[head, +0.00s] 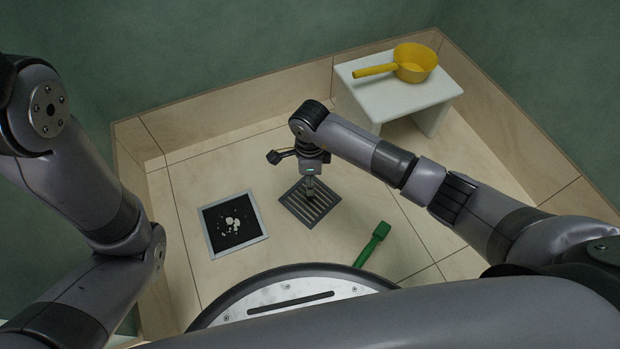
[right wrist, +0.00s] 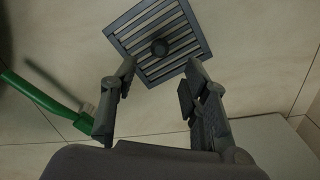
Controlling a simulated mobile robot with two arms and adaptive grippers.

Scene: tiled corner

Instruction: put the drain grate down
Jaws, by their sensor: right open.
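The drain grate (head: 322,204) is a dark grey slatted square that lies flat on the tiled floor, to the right of the open drain. The drain (head: 206,240) is a dark square recess with a light metal rim, uncovered, with pale crumbs inside. My left arm shows at the left, its gripper out of view.
A green-handled tool (head: 374,243) lies on the floor to the right of and nearer than the grate; it shows in the wrist view (right wrist: 40,96). A white stool (head: 392,100) with a yellow dipper (head: 414,64) stands at the back right. Low tiled ledges edge the corner.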

